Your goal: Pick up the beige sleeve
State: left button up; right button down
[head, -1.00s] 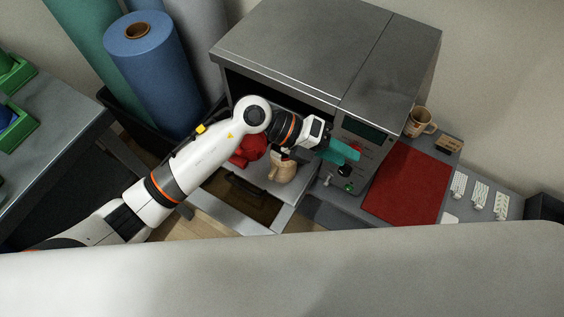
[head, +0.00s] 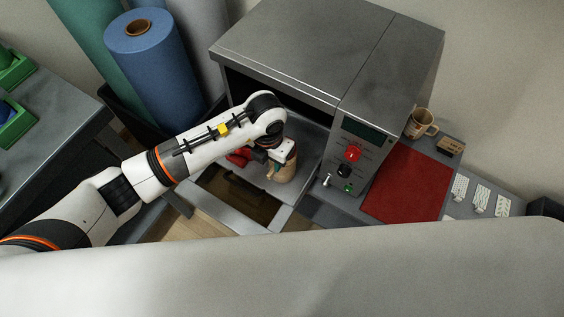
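A beige, rounded item (head: 285,172), which looks like the beige sleeve, stands on the pulled-out grey tray in front of the press opening. I cannot tell whether it is around a mug. My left gripper (head: 275,165) is pointed down right at it and hides its upper left part. The fingertips are too small and covered to tell whether they touch it or are closed. My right gripper is not in view.
The grey press (head: 310,50) stands over the tray, its control panel (head: 352,160) to the right. A red object (head: 238,158) lies left of the beige item. A mug (head: 421,123), a red mat (head: 407,183) and white patterned pieces (head: 481,197) are further right. Blue roll (head: 160,75) at left.

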aim_at(271, 171)
pick_arm(q)
jog(key=f, duration=0.5)
jog(key=shift+d+f, duration=0.1)
jog(key=shift+d, duration=0.1)
jog(key=shift+c, duration=0.2)
grip_shut()
